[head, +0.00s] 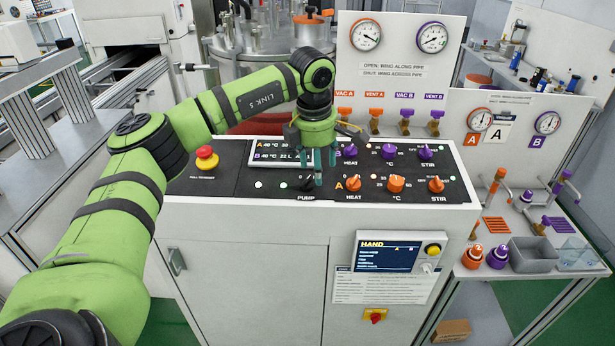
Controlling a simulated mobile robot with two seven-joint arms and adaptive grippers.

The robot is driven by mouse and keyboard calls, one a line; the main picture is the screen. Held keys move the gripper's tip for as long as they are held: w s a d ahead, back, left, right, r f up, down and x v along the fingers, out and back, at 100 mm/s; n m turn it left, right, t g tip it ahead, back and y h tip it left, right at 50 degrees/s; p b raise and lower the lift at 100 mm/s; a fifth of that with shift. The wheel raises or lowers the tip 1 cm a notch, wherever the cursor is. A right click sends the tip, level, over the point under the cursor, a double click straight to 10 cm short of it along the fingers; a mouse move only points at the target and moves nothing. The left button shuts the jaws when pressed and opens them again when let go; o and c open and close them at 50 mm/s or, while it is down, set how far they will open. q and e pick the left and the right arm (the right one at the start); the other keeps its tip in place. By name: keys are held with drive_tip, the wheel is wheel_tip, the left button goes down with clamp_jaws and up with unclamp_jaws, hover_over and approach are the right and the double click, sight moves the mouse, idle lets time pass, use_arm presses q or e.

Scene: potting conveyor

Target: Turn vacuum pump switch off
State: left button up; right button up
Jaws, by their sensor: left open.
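The control panel (235,182) is a black sloped top on a white cabinet. My left gripper (319,170) points down over the panel, just above and beside the pump switch. Its teal fingers are apart with nothing held between them. I cannot tell whether a finger touches the switch. My right gripper is not in view.
Orange HEAT (353,183), °C (396,184) and STIR (436,184) knobs stand right of the switch, with purple knobs behind. A red emergency button (207,157) is at left. A gauge board (398,62) with valves rises behind the panel.

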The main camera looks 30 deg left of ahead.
sight(307, 179)
use_arm(q)
drive_tip(key=shift+s+a+r+y, duration=0.15)
drive_tip(key=shift+a+r, duration=0.15)
drive_tip(key=shift+a, duration=0.3)
drive_tip(key=shift+s+a+r+y, duration=0.15)
drive_tip(key=shift+a+r, duration=0.1)
drive_tip(key=shift+a, duration=0.5)
drive_tip(key=f+p, duration=0.1)
drive_tip(key=f, duration=0.1)
drive_tip(key=f+p, duration=0.1)
drive_tip(key=f, duration=0.1)
drive_tip(key=w+f+p, duration=0.1)
drive_tip(key=shift+a+f, duration=0.15)
drive_tip(key=shift+f, duration=0.7)
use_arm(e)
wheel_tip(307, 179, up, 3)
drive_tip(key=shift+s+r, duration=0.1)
